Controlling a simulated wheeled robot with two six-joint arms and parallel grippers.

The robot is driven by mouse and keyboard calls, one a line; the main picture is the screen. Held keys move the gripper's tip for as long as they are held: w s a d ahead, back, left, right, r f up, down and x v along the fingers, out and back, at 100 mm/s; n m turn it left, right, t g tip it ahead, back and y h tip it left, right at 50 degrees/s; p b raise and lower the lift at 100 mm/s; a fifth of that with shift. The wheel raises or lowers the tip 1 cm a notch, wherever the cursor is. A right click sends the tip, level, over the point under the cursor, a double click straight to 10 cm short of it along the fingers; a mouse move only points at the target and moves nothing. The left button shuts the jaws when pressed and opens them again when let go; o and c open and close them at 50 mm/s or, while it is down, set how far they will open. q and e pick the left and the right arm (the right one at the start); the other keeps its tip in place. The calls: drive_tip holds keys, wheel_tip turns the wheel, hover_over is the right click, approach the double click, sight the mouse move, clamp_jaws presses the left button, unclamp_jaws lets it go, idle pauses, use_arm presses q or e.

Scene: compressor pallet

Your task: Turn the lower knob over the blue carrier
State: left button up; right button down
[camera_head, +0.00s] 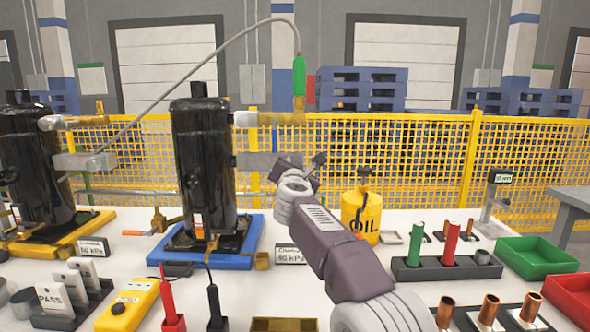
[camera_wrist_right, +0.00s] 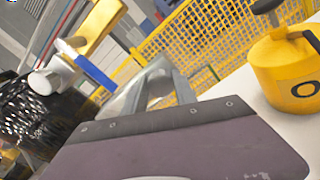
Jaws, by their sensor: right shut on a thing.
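The blue carrier (camera_head: 243,262) holds a black compressor (camera_head: 203,150), which stands upright. Two stubs leave its right side: an upper one with a brass fitting (camera_head: 275,119), and a lower grey one (camera_head: 258,162). The lower knob, at the end of the lower stub, is mostly hidden by my right gripper (camera_head: 288,161). That gripper is shut on the knob, right of the compressor. In the right wrist view, a pale grey piece (camera_wrist_right: 148,88) lies between the fingers, with the black compressor (camera_wrist_right: 35,120) to the left. My left gripper is not in view.
A hose with a green end (camera_head: 299,75) arches above to the upper fitting. A yellow oil can (camera_head: 361,212) stands right of my right arm. A second compressor (camera_head: 32,165) is at left. Racks, tags and copper pieces fill the front; green (camera_head: 537,258) and red bins are at right.

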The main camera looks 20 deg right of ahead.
drive_tip(key=shift+f, duration=0.15)
drive_tip(key=c, duration=1)
unclamp_jaws()
drive_tip(key=b+v, duration=0.2)
drive_tip(key=v, duration=0.7)
